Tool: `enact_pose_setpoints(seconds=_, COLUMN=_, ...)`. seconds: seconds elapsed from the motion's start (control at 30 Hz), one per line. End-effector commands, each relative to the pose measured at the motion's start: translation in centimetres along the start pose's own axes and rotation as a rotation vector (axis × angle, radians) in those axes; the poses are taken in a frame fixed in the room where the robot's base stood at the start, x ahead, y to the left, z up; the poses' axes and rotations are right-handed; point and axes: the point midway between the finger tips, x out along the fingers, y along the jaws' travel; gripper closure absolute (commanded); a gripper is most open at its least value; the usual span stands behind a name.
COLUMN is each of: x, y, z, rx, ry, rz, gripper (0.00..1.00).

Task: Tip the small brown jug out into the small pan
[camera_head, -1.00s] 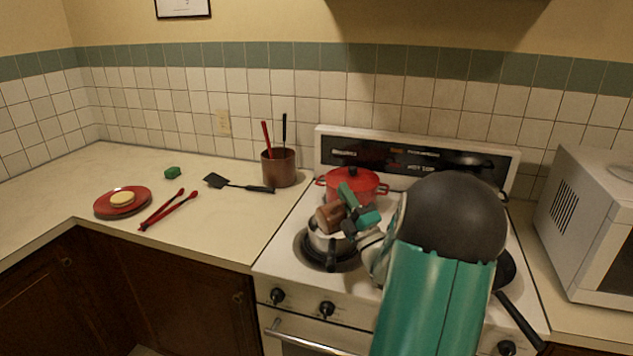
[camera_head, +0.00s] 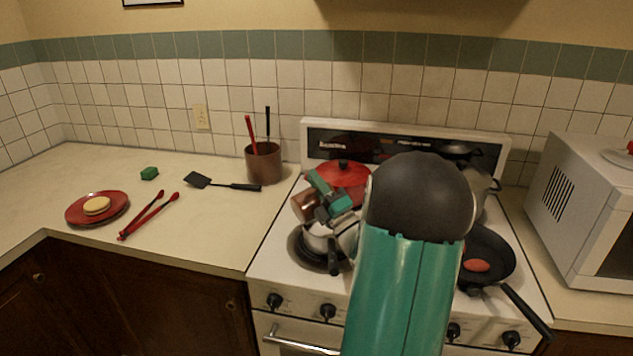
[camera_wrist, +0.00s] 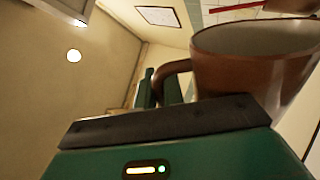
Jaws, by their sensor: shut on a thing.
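The small brown jug (camera_head: 302,206) is held above the stove's front left burner. My gripper (camera_head: 331,202) is shut on it, with green and dark fingers to its right. In the wrist view the jug (camera_wrist: 250,65) shows its pale inside, and its brown handle lies by my gripper (camera_wrist: 172,98). The jug looks tilted in the head view; its contents cannot be made out. The small pan (camera_head: 318,238), a silver pan with a dark handle toward the front, sits on that burner just below the jug. My arm and gripper hide part of it.
A red lidded pot (camera_head: 345,178) stands close behind my gripper. A black frying pan (camera_head: 490,254) with a reddish item sits at the right of the stove. A brown utensil holder (camera_head: 264,165), spatula (camera_head: 222,184), tongs (camera_head: 150,214) and red plate (camera_head: 80,213) are on the left counter.

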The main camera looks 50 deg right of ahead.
Motion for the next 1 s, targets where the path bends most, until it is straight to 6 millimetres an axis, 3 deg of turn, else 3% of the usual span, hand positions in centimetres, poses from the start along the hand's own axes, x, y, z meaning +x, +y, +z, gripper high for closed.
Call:
enact_pose_setpoints(seconds=0.37, x=0.5, y=0.6, z=-3.8, rx=-0.444, ry=0.280, rz=0.005, gripper=1.00)
enact_pose_setpoints(seconds=0.63, x=-0.5, y=-1.5, z=-5.7, rx=-0.793, ry=0.501, rz=0.009, gripper=1.00)
enact_pose_setpoints(seconds=1.0, x=-2.4, y=-4.8, z=-5.8, rx=-1.089, ry=0.683, rz=0.009, gripper=1.00)
